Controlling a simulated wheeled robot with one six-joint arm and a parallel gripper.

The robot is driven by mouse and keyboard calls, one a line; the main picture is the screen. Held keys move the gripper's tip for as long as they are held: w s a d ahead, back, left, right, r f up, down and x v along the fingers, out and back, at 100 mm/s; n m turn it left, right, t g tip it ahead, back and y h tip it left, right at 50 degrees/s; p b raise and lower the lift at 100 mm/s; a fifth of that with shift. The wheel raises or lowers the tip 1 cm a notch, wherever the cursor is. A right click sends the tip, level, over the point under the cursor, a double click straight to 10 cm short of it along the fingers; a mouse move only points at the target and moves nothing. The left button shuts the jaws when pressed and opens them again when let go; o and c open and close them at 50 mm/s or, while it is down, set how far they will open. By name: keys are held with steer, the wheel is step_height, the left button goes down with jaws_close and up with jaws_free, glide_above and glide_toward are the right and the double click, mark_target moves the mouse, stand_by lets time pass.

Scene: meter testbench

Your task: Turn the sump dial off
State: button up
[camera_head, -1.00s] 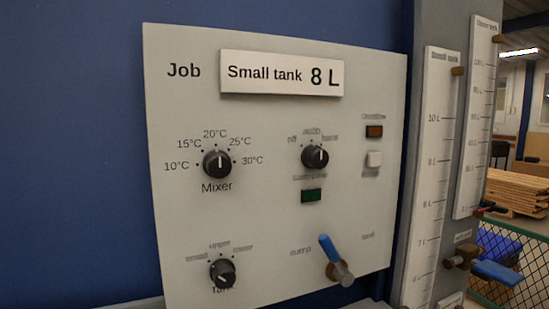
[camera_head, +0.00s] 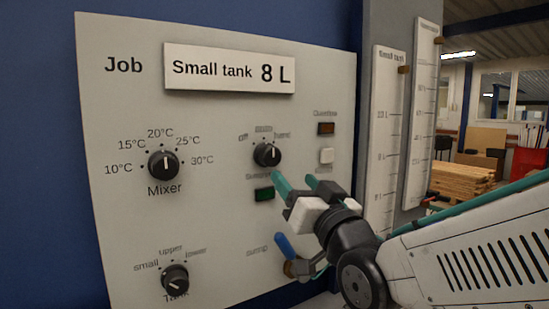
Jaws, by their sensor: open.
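The sump dial (camera_head: 267,155) is a round black knob on the grey panel (camera_head: 215,215), with blurred labels reading off, auto and hand above it. Its white mark points roughly upward, nearer auto or hand than off; I cannot tell exactly which. A small green lamp (camera_head: 264,194) sits below it.
The mixer dial (camera_head: 163,165) and tank dial (camera_head: 175,279) are at left. An orange lamp (camera_head: 326,129) and a white button (camera_head: 327,156) are right of the sump dial. Gauge scales (camera_head: 388,140) stand further right.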

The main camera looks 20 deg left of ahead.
mark_target(273, 158)
steer(key=shift+y, duration=0.5)
steer(key=x, duration=0.2)
steer(key=s+x, duration=0.1)
steer(key=x, duration=0.2)
steer(key=a+x, duration=0.1)
steer(key=x, duration=0.2)
steer(key=shift+s+r, duration=0.1)
steer(key=shift+r, duration=0.3)
